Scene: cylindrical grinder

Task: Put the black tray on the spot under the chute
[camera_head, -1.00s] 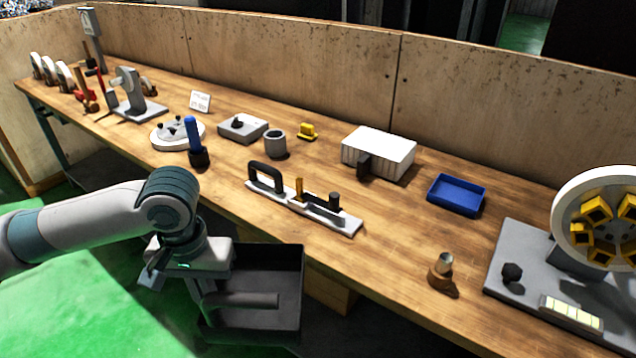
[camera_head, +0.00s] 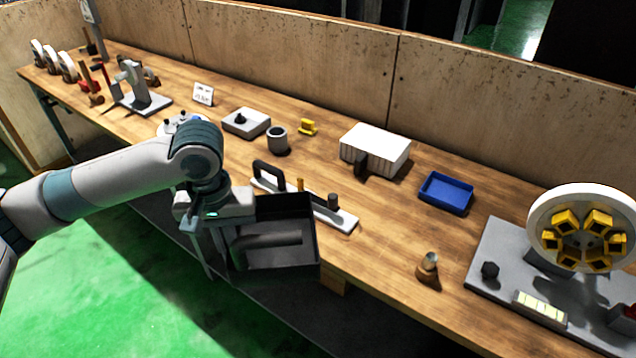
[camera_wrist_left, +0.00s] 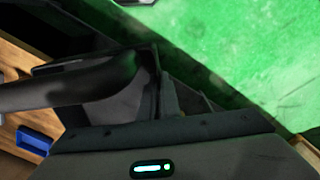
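The black tray (camera_head: 290,257) is an open, shallow box with a grey bar across its inside. In the head view it hangs tilted at the bench's front edge and hides part of it. My left gripper (camera_head: 228,238) is at the tray's left wall and appears shut on it. The left wrist view shows the tray (camera_wrist_left: 112,106) close up with the dark bar; the fingertips are hard to make out there. My right gripper is not in view. I cannot pick out a chute or the spot under it.
The wooden bench (camera_head: 370,265) holds a grey plate with a black handle (camera_head: 330,213), a white ribbed block (camera_head: 375,148), a blue tray (camera_head: 446,192), a small metal-topped piece (camera_head: 428,270) and a wheel with yellow blocks (camera_head: 580,230). Bare wood lies between them. A wooden wall stands behind.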

